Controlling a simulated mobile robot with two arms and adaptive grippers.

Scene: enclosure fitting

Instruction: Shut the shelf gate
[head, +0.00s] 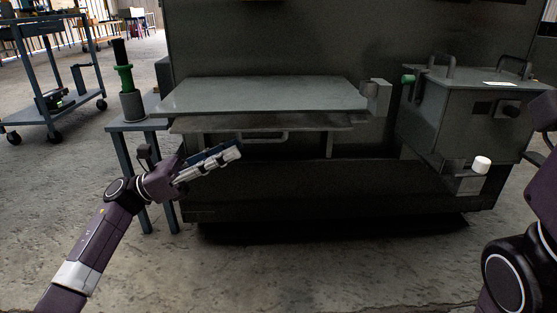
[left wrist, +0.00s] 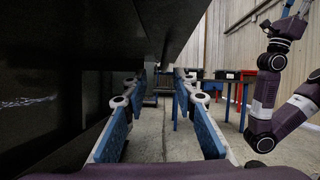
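A light grey flat panel (head: 265,95) lies level at the front of the dark enclosure, with a thinner plate and a bar handle (head: 262,137) below its front edge. I cannot tell for certain which piece is the shelf gate. My left gripper (head: 236,150) is just in front of and below the handle, pointing right, apparently apart from it. In the left wrist view its blue-padded fingers (left wrist: 158,104) are spread with nothing between them. A dark panel (left wrist: 140,25) hangs above them. My right arm shows at the right; its gripper (left wrist: 288,10) is cut off in the left wrist view.
A small stand (head: 133,125) with a green-ringed post is left of the enclosure. A grey box (head: 455,115) with handles and a white knob (head: 481,164) is at the right. A blue cart (head: 55,60) stands far left. The floor in front is clear.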

